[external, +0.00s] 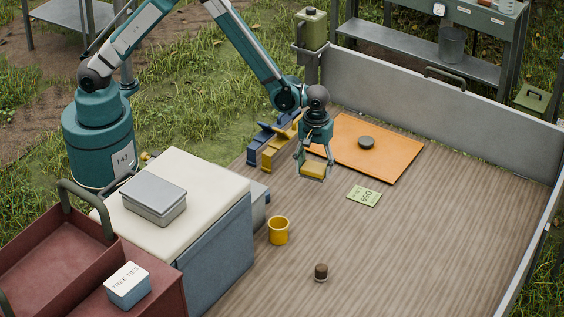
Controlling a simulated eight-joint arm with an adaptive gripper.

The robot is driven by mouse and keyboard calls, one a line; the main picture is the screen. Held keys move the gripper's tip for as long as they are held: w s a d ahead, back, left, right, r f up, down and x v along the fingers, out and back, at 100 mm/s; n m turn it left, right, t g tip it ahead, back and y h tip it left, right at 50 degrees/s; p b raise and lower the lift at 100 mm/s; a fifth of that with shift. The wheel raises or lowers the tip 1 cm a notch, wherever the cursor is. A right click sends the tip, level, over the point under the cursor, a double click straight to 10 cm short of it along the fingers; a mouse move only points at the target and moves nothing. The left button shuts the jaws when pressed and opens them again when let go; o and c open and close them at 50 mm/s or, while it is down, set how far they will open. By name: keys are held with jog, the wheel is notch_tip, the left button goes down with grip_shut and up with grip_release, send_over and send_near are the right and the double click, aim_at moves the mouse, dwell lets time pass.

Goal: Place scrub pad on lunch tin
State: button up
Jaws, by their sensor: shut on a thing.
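My gripper (314,172) hangs over the wooden deck, beside the left edge of the orange board. It is shut on a small flat yellow block, which looks like the scrub pad (313,170). The fingers hide part of it, and I cannot tell how high it is above the deck. The lunch tin (154,197) is a grey metal box with a closed flat lid. It sits on the cream top of a large box at the left, well away from my gripper. Its lid is bare.
An orange board (390,155) bears a dark round disc (366,142). A green card (364,196), yellow mug (278,230) and small brown cylinder (321,271) stand or lie on the deck. Blue and yellow blocks (272,145) are left of my gripper. A red crate (60,245) holds the front left.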

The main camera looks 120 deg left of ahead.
jog(key=shift+r, duration=0.1)
notch_tip(320, 180, up, 49)
jog(key=w+d+m+p, duration=0.2)
jog(key=d+m+p, duration=0.6)
jog(key=d, duration=3)
jog(key=s+d+m+p, duration=0.1)
jog(key=s+d+p, duration=0.6)
jog(key=d, duration=0.7)
jog(key=s+d+m+p, duration=0.2)
jog(key=s+d+p, duration=0.3)
jog(key=s+d, duration=0.7)
jog(key=w+d+f, duration=0.2)
jog(key=w+f, duration=0.1)
jog(key=f, duration=0.2)
jog(key=shift+d+f+b, duration=0.25)
jog(key=shift+b, duration=0.15)
jog(key=shift+f, duration=0.15)
